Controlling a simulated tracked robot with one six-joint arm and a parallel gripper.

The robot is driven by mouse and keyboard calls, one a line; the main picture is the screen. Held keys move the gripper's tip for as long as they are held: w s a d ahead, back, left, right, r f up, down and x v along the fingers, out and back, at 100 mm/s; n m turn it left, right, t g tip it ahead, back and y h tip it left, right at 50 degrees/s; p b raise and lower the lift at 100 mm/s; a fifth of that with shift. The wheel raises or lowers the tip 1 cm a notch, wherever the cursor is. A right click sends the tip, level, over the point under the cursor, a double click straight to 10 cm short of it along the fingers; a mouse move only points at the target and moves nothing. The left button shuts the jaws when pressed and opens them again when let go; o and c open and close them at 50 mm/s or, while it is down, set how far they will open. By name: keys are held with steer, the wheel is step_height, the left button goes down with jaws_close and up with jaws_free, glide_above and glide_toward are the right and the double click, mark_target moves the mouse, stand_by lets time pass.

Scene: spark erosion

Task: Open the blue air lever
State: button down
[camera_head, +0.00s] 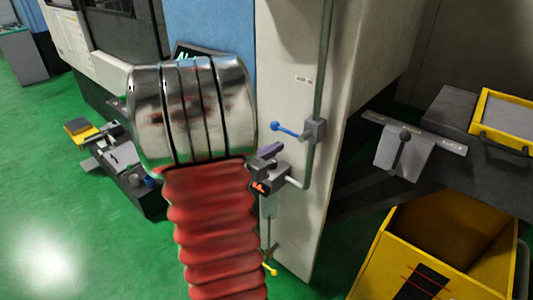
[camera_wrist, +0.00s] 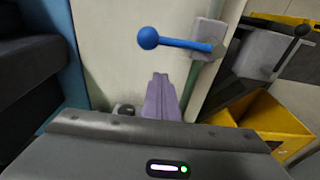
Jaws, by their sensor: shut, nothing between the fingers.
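The blue air lever (camera_head: 288,130) sticks out to the left from a grey valve block on the pipe at the pale machine column. It lies roughly level, with a round blue ball at its free end. In the wrist view the lever (camera_wrist: 180,43) runs across the top, its ball at the left and the grey block (camera_wrist: 208,38) at the right. My gripper (camera_wrist: 160,78) is shut and empty, its fingertips below the lever in the picture and apart from it. In the head view my gripper (camera_head: 271,150) shows only partly behind my arm, below and left of the lever.
A vertical grey pipe (camera_head: 324,60) runs down the column (camera_head: 290,60). A small red handle (camera_head: 259,188) and a yellow handle (camera_head: 270,269) are lower down. A yellow bin (camera_head: 385,270) and a bracket with a black-knobbed lever (camera_head: 402,150) stand at the right. Green floor is free at the left.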

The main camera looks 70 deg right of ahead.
steer(key=shift+s+d+r, duration=0.1)
steer(key=shift+d+r, duration=0.05)
steer(key=shift+r, duration=0.8)
steer(key=shift+s+d+r, duration=0.1)
steer(key=shift+r, duration=0.8)
